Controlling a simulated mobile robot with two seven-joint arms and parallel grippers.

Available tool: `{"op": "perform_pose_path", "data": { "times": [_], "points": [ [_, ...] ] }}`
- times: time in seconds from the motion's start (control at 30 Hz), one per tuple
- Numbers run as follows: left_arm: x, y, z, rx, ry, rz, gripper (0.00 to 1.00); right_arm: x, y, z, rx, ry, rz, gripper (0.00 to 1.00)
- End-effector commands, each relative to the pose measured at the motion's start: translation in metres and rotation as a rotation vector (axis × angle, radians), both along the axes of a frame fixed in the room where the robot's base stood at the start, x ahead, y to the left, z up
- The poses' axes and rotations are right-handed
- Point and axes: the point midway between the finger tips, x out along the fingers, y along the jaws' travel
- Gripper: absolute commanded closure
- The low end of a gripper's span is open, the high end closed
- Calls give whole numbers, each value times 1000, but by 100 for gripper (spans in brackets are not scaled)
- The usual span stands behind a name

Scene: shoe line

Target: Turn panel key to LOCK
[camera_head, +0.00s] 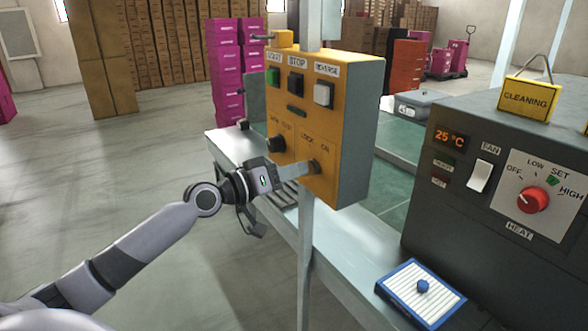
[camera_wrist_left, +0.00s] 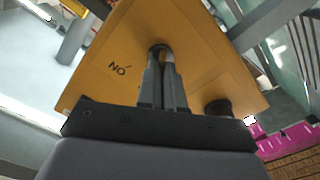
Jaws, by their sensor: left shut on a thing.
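The yellow control panel (camera_head: 290,190) hangs on a post above the conveyor. Its lower right part bears a key switch (camera_head: 316,165) below the labels LOCK and ON. My left gripper (camera_head: 308,168) reaches the panel from the left and is shut on the key. In the left wrist view, the fingers (camera_wrist_left: 162,70) are close together on the key (camera_wrist_left: 160,47), against the panel face (camera_wrist_left: 110,45). The ON label shows upside down beside them. The fingers hide most of the key, so its exact angle cannot be told. My right gripper is not in view.
A black knob (camera_head: 277,144) is left of the key. Green (camera_head: 273,76), black (camera_head: 295,84) and white (camera_head: 323,94) buttons are above. A grey heater box (camera_head: 480,200) with a red dial stands at right, with a blue-framed tray (camera_head: 385,289) before it. The floor at left is clear.

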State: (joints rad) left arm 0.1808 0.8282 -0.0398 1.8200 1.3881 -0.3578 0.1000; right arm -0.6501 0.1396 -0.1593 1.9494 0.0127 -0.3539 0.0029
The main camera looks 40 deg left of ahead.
Motion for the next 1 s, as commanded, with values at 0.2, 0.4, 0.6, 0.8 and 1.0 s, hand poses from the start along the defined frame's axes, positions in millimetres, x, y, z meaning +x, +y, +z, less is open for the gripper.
{"op": "perform_pose_path", "data": {
  "times": [0.2, 0.4, 0.6, 0.8, 1.0],
  "points": [
    [0, 0, -1, -36, 16, 0, 100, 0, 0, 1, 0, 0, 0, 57],
    [0, 0, -1, -43, 19, 0, 100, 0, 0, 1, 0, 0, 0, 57],
    [0, 0, -1, -44, 19, -1, 100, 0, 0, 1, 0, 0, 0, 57],
    [0, 0, -1, -42, 18, -1, 68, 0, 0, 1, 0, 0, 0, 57],
    [0, 0, -1, -40, 18, -1, 68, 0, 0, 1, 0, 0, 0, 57]
  ]
}}
